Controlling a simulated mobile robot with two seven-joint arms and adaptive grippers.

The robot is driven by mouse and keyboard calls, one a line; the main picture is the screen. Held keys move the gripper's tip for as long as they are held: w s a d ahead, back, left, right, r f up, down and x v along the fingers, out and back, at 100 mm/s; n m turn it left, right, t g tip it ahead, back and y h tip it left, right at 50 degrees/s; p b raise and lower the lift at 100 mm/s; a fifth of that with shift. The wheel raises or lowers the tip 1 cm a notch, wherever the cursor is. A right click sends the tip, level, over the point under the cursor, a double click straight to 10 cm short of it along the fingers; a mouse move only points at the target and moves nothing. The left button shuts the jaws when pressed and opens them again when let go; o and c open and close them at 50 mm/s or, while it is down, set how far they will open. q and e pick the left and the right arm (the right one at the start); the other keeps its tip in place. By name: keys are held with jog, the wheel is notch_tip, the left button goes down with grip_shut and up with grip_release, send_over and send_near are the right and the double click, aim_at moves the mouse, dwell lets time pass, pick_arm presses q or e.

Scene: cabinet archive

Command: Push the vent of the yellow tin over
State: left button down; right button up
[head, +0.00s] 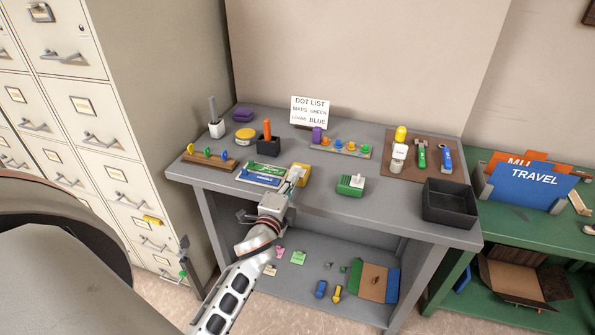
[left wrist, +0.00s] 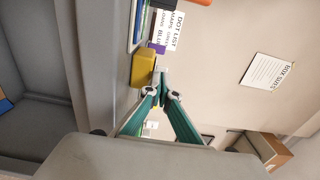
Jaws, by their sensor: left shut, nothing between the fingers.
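A yellow box-like tin (head: 300,169) stands on the grey table near its front edge, partly hidden behind my left gripper. It also shows in the left wrist view (left wrist: 143,69), just left of the fingertips. I cannot make out its vent or how that is set. My left gripper (head: 294,176) is shut and empty, its fingertips close to the tin's near side. In the left wrist view the tips (left wrist: 162,92) meet beside the tin; I cannot tell whether they touch it. A second, round yellow tin (head: 245,136) stands farther back left. My right gripper is not in view.
Left of the box-like tin lies a tray with green and blue cards (head: 262,174). Right of it stands a green box with a white top (head: 351,185), then an empty black tray (head: 450,204). A peg strip (head: 340,148) lies behind. Some table is clear between them.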

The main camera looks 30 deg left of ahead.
aim_at(297, 170)
pick_arm(q)
jog(key=shift+w, duration=0.2)
jog(key=shift+w+a, duration=0.15)
jog(key=shift+w, duration=0.15)
jog(key=shift+x, duration=1.4)
jog(key=shift+w, duration=0.25)
dwell(0.4)
jog(key=shift+v, duration=2)
